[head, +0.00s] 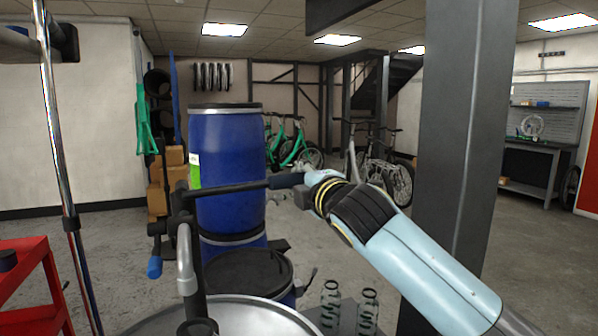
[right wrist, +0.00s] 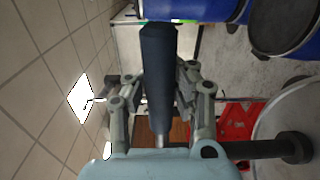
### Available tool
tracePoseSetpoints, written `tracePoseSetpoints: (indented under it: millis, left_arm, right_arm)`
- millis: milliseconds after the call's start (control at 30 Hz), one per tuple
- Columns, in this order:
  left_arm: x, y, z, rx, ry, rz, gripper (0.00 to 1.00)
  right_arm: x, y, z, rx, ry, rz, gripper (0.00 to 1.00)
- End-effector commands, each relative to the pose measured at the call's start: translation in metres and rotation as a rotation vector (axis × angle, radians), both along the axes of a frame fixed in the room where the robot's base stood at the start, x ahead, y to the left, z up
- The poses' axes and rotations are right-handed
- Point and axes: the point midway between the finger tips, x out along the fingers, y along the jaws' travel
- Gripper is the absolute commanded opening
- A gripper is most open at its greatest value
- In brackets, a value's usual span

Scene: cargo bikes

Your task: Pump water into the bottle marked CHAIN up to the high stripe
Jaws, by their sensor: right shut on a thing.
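The hand pump (head: 186,225) stands on a drum with a pale metal top (head: 225,316). It has a curved grey spout and a long dark lever (head: 235,187) reaching right, roughly level. My right gripper (head: 300,192) is at the lever's right end. In the right wrist view my right gripper (right wrist: 160,100) is shut around the dark grip (right wrist: 158,70). Two clear bottles with dark bands, the left bottle (head: 330,306) and the right bottle (head: 368,312), stand upright side by side at the bottom. I cannot read their marks or see a water level. My left gripper is out of view.
Stacked blue drums (head: 228,165) stand behind the pump, with a black-lidded drum (head: 248,272) in front. A grey pillar (head: 465,130) rises at the right, close behind my right arm. A red cart (head: 30,285) and chrome pole (head: 60,150) are at left.

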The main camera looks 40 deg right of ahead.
Motion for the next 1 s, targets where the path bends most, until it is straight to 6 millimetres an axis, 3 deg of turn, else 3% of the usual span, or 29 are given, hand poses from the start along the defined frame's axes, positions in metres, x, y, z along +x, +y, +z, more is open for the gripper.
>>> tracePoseSetpoints:
  millis: [100, 433, 467, 700, 1000]
  left_arm:
    - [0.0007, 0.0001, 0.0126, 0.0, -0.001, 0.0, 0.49]
    - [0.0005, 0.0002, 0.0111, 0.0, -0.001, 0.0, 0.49]
    - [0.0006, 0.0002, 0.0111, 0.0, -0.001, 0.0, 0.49]
    - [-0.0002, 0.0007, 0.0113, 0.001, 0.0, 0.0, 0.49]
    - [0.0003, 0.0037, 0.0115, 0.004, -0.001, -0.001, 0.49]
  right_arm:
    - [-0.0007, 0.0004, 0.0097, -0.028, 0.003, 0.001, 0.0]
    - [-0.0007, 0.0006, 0.0083, -0.035, 0.001, 0.002, 0.0]
    - [-0.0006, 0.0006, 0.0084, -0.035, 0.001, 0.002, 0.17]
    - [-0.0002, 0.0004, 0.0083, -0.032, 0.002, 0.002, 0.48]
    - [-0.0016, 0.0006, 0.008, -0.031, 0.002, 0.002, 0.49]
